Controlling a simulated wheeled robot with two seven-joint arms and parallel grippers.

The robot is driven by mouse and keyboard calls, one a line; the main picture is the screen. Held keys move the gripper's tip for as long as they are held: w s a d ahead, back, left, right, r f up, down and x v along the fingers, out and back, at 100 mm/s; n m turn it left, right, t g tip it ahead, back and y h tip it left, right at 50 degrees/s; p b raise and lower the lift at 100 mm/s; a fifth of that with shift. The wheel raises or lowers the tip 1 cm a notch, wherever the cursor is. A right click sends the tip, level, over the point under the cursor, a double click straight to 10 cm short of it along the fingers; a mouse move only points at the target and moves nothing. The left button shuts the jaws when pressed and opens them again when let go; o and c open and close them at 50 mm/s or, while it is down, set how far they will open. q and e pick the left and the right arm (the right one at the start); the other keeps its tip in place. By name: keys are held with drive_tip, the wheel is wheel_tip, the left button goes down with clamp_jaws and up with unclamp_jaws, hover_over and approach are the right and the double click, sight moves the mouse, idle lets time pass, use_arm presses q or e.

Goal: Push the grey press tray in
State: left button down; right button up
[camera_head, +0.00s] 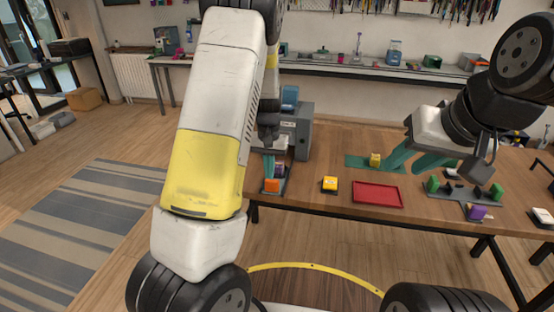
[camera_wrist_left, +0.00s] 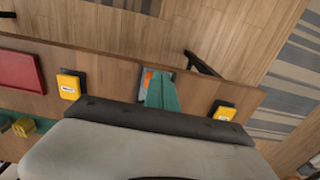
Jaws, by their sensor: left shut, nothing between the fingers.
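The grey press (camera_head: 303,125) stands at the left end of the wooden table, partly hidden behind my left arm. Its grey tray (camera_head: 284,184) sticks out toward the table's front edge, with an orange block (camera_head: 272,186) on it. My left gripper (camera_head: 268,174) is shut and empty, its teal fingers close to the tray and the orange block. In the left wrist view the shut fingers (camera_wrist_left: 160,100) cover part of the orange block (camera_wrist_left: 148,78); I cannot tell whether they touch it or the tray. My right gripper (camera_head: 412,164) is open and empty over the table.
Another yellow block (camera_head: 375,160) is on a green mat (camera_head: 355,161). A grey fixture (camera_head: 455,191) with green posts and a purple block (camera_head: 477,212) are farther right.

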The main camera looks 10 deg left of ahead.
sight(279, 163)
use_arm(q)
wheel_tip(279, 163, down, 6)
drive_tip(key=shift+w+f, duration=0.15)
drive_tip(key=shift+f, duration=0.15)
drive_tip(key=shift+w+d, duration=0.2)
drive_tip(key=shift+w, duration=7.65)
drive_tip(key=shift+s, duration=0.1)
drive_tip(key=shift+s, duration=0.5)
drive_tip(key=shift+r, duration=3.5)
drive_tip(key=shift+r, duration=0.1)
